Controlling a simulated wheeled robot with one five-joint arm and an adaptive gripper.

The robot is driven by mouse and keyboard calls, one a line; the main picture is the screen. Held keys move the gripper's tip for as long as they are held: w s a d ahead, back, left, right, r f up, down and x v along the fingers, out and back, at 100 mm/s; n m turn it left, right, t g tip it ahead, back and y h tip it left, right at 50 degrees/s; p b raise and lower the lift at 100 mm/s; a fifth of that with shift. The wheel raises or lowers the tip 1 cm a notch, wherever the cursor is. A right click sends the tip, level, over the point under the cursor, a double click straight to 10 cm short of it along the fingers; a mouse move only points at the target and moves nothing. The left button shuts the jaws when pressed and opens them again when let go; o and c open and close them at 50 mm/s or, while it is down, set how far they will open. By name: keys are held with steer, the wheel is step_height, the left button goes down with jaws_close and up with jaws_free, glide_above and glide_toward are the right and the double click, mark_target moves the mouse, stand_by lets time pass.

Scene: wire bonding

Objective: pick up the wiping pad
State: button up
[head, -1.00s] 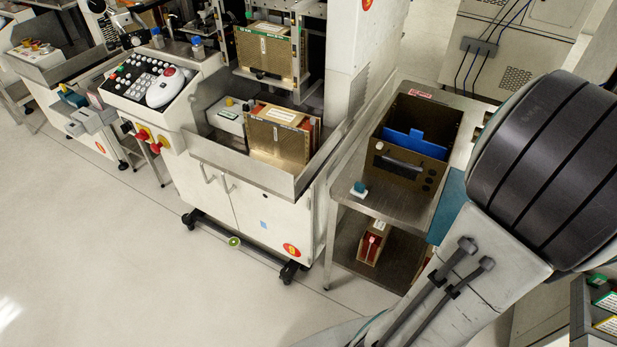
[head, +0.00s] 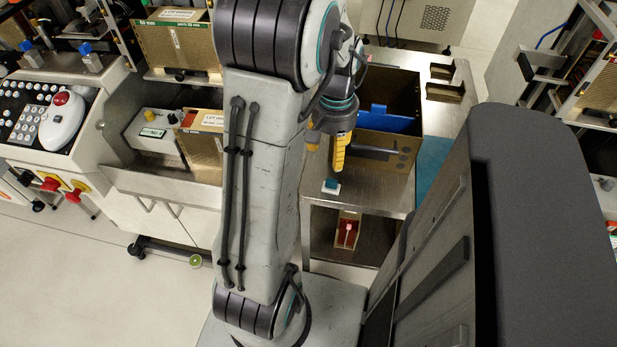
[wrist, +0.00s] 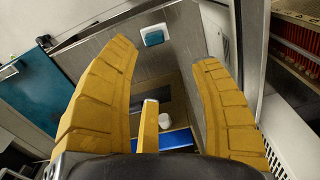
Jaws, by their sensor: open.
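The wiping pad, a small white block with a teal top (head: 331,186), sits at the front left corner of the metal side table (head: 392,196). In the wrist view the pad (wrist: 154,36) lies beyond the fingertips, near the table edge. My gripper (head: 326,158) hangs over the table, above and a little behind the pad, with its yellow fingers pointing down. In the wrist view my gripper (wrist: 165,52) has its two fingers wide apart with nothing held between them. The fingers look clear of the pad.
A brown open box (head: 388,145) with a blue divider (head: 390,121) stands on the table close beside my gripper. A teal mat (head: 431,162) lies at the table's right. The white machine (head: 165,215) stands left. A small box (head: 347,231) is on the lower shelf.

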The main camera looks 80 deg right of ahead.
mark_target(332, 180)
steer(key=shift+s+a+f+b, duration=0.15)
steer(key=shift+f+b, duration=0.2)
steer(key=shift+f, duration=1.65)
steer(key=shift+s+f+b, duration=0.1)
steer(key=shift+f+b, duration=0.3)
steer(key=shift+f, duration=1.55)
steer(key=shift+s+a+f+b, duration=0.15)
steer(key=shift+f+b, duration=0.2)
steer(key=shift+f, duration=1.65)
steer(key=shift+d, duration=0.1)
steer(key=shift+c, duration=0.4)
jaws_close()
